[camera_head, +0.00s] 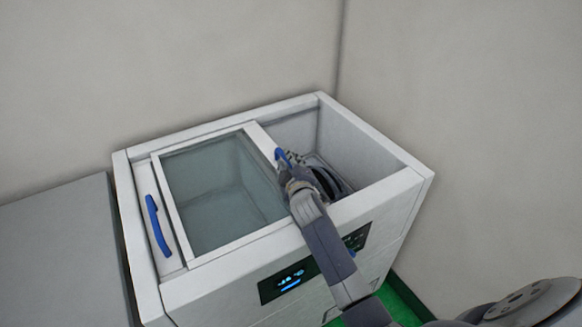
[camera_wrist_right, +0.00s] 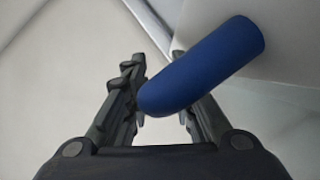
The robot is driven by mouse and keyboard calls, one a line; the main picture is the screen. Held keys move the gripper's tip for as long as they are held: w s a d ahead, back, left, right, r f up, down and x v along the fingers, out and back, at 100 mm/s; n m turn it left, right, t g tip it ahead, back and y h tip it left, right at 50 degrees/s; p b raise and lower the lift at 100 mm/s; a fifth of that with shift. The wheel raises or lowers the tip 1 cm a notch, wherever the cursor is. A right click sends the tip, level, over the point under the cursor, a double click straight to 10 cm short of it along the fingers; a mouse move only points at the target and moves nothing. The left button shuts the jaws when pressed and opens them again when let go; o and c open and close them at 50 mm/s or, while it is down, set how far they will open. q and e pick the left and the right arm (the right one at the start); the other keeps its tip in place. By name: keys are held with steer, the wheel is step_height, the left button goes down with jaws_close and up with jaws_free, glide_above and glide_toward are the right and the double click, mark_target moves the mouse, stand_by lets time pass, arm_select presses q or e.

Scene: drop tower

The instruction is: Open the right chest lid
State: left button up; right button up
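The chest (camera_head: 215,300) is a white box with sliding glass lids in the head view. The right lid (camera_head: 258,138) lies toward the left over the left lid (camera_head: 170,260), and the right part of the chest is uncovered. The right lid's blue handle (camera_head: 281,156) is at its right edge; it also shows large in the right wrist view (camera_wrist_right: 210,65). My right gripper (camera_head: 294,165) is at this handle. In the wrist view its fingers are apart, and the handle crosses in front of the right finger, hiding its tip. My left gripper is out of view.
The left lid has its own blue handle (camera_head: 158,225). A grey surface (camera_head: 60,255) stands at the left of the chest. Walls are close behind and at the right. Dark displays (camera_head: 288,281) are on the chest front. Green floor (camera_head: 405,300) shows at the right.

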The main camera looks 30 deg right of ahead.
steer(key=v, duration=1.2)
steer(key=shift+f, duration=0.1)
steer(key=shift+f, duration=0.1)
